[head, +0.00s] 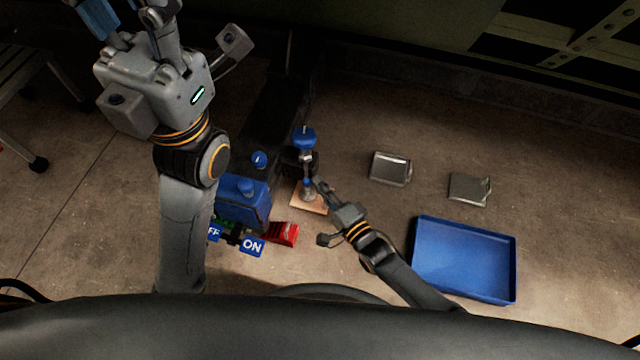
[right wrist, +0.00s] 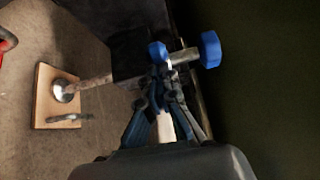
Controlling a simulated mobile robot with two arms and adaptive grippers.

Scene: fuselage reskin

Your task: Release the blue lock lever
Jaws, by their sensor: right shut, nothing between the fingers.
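A screw support stands on a square wooden pad (head: 300,199) in the head view, topped by a big blue knob (head: 304,138). In the right wrist view, the big knob (right wrist: 210,50) ends a metal shaft. A smaller blue piece (right wrist: 158,52), which looks like the lock lever, sits beside that shaft. My right gripper (head: 318,186) is shut and empty by the support. In its wrist view, the fingertips (right wrist: 163,78) are just below the small blue piece; I cannot tell if they touch. My left gripper (head: 120,8) is at the top edge, fingers partly cut off.
A blue tray (head: 465,258) lies on the floor at the right. Two metal plates (head: 390,168) (head: 469,188) lie behind it. A blue box (head: 243,202), an ON sign (head: 252,246) and a red piece (head: 284,233) are left of the support.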

